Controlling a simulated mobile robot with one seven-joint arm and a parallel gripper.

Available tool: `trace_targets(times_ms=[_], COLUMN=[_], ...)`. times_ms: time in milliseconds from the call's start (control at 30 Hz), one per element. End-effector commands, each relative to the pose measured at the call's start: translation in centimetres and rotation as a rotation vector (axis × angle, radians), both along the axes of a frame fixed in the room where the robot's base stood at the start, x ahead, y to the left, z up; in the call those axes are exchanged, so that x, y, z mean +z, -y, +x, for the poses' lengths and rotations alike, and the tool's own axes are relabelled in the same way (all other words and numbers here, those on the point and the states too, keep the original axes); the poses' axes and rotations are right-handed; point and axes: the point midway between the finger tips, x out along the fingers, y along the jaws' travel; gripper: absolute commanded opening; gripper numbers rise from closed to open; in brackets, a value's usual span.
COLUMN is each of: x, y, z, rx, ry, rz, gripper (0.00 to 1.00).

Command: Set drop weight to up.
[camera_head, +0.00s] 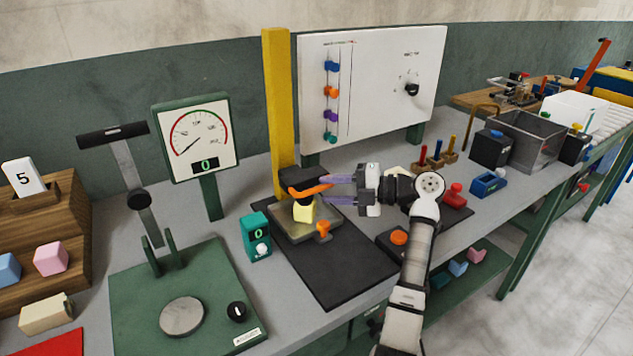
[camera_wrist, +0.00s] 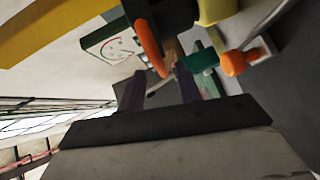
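The drop weight (camera_head: 300,178) is a black block with an orange handle (camera_head: 310,190). It sits low at the yellow column (camera_head: 277,110), just above a yellow foam block (camera_head: 303,211) on a tan plate. My gripper (camera_head: 327,189) comes in from the right, its purple fingers apart on either side of the handle's end. In the wrist view, the orange handle (camera_wrist: 149,42) reaches toward the gap between my fingertips (camera_wrist: 160,72). I cannot tell whether either finger touches it.
A small orange lever (camera_head: 323,228) stands on the plate's front. A teal counter box (camera_head: 256,236) is on the left, and a gauge (camera_head: 200,138) stands behind it. A white panel (camera_head: 375,85) with coloured sliders is at the back. An orange button (camera_head: 398,238) lies to the right.

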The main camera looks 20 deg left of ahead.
Motion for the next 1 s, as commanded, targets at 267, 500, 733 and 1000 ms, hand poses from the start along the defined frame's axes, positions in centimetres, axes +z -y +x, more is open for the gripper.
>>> trace_targets(times_ms=[267, 500, 733, 1000], x=[-0.4, -0.6, -0.6, -0.6], y=[-3.5, -4.0, -4.0, -4.0], z=[-0.5, -0.5, -0.5, -0.5], rx=[0.001, -0.002, -0.002, -0.002], ry=[0.000, 0.000, 0.000, 0.000], rz=[0.000, 0.000, 0.000, 0.000], gripper=[0.34, 0.34, 0.21, 0.00])
